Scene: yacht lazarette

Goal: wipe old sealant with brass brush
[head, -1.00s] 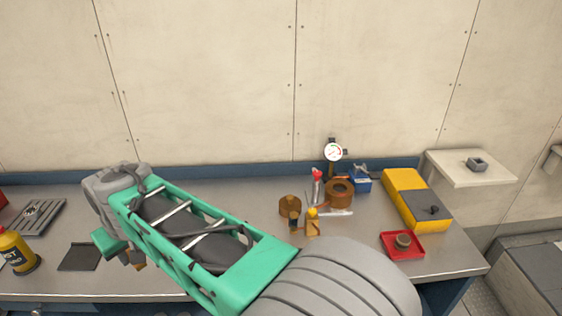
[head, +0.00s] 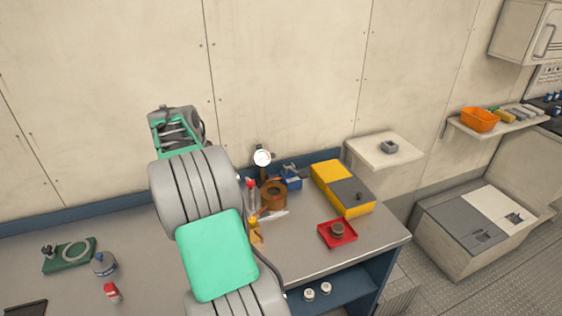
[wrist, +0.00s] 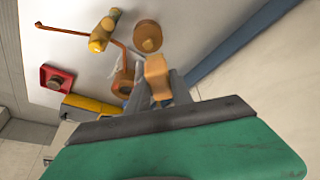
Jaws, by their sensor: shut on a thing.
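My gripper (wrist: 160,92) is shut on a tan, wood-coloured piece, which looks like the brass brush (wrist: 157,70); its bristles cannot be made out. In the wrist view the brush is above the bench, which lies beyond it. In the head view my raised arm hides the gripper's fingers and the brush. A green plate with a pale ring (head: 70,253) lies on the bench at the left, well apart from the arm. I cannot tell whether the ring is the old sealant.
The bench (head: 295,258) holds a brown roll (head: 273,193), a dial gauge (head: 262,158), a yellow and grey box (head: 343,187) and a red tray (head: 337,234). A blue-grey bottle (head: 104,265) and a red-capped one (head: 112,292) stand near the plate. The wall is close behind.

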